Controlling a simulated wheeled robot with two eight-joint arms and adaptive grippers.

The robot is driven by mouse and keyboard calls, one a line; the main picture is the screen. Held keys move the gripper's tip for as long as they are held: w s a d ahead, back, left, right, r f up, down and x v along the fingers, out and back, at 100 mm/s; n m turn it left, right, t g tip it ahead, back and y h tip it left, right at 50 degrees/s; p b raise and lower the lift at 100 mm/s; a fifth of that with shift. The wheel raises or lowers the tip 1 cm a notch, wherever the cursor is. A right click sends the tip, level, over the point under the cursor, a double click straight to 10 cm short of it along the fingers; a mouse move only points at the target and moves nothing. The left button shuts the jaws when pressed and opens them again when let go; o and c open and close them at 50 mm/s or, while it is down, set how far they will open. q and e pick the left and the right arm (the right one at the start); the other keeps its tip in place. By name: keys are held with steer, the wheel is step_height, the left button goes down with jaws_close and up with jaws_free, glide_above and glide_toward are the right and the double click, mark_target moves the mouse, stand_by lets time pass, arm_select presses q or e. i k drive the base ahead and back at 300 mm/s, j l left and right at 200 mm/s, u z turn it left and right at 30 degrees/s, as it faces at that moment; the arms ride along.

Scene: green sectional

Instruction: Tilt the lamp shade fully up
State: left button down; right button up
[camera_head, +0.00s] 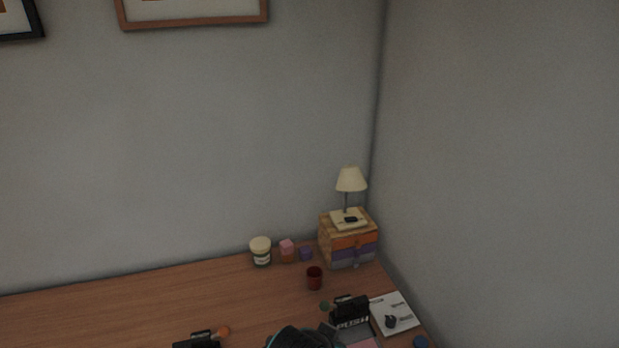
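A small table lamp (351,180) with a cream, cone-like shade stands in the far right corner. Its shade looks upright, wide end down, on a thin dark stem. The lamp's pale square base (337,222) rests on a small wooden drawer box (340,245) with orange and purple fronts. A small dark item lies on the base.
On the wooden desk (150,290) are a cream-lidded jar (261,251), pink and purple blocks, a dark red cup (314,278), a white booklet (401,310) and black items. A dark teal-edged shape (300,338) is cut off below. Walls stand behind and right; the desk's left is clear.

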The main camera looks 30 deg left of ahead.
mark_target(351, 179)
steer(key=i+l+u, duration=0.25)
steer(key=u, duration=0.2)
steer(key=i+l+u, duration=0.45)
steer(key=k+j, duration=0.1)
